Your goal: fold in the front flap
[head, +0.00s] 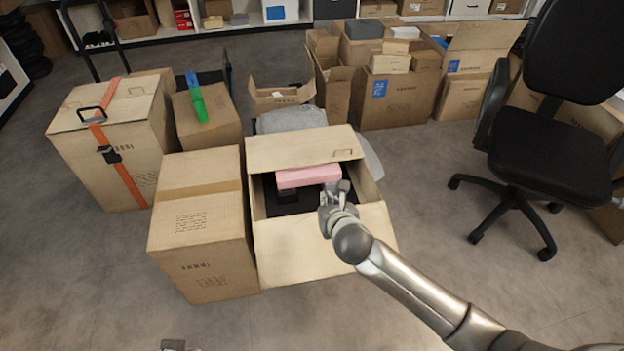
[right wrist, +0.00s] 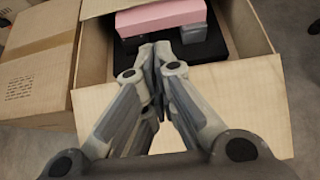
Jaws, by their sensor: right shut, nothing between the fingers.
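The open carton (head: 258,197) stands in the middle of the head view, with a pink box (head: 309,176) and dark items inside. Its front flap (head: 300,255) is folded outward and slopes down toward me; it also shows in the right wrist view (right wrist: 250,110). The back flap (head: 300,150) stands up behind the opening. My right gripper (head: 335,190) is shut and empty, over the front edge of the opening; its fingertips (right wrist: 163,50) point toward the dark contents. Whether it touches the flap I cannot tell. Only a small grey piece, apparently my left gripper (head: 172,345), shows at the bottom edge.
A closed carton (head: 200,235) stands close against the open carton's left side. A strapped carton (head: 120,140) is farther left. A black office chair (head: 550,140) stands at the right. More cartons (head: 395,95) stand behind.

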